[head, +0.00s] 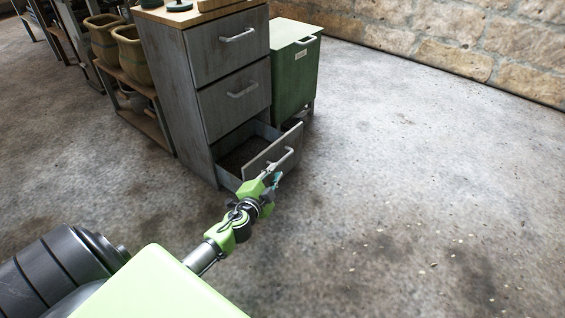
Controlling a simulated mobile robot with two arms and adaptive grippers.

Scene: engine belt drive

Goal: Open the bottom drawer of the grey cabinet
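The grey cabinet (170,90) stands at the upper left with three drawers, each with a pale bar handle. The top drawer (215,48) and the middle drawer (222,104) are shut. The bottom drawer (256,160) is pulled out, and its inside shows as empty in the visible part. My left gripper (272,174) is at the bottom drawer's front, by the lower left end of its handle (283,157). The fingers are small and partly hidden, so I cannot tell whether they are closed on the handle. My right gripper is not in view.
A green cabinet (293,80) stands right beside the grey one. A shelf (145,120) with woven-looking pots (130,52) is on the left. A stone wall (440,45) runs along the back. The concrete floor (420,180) to the right is clear.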

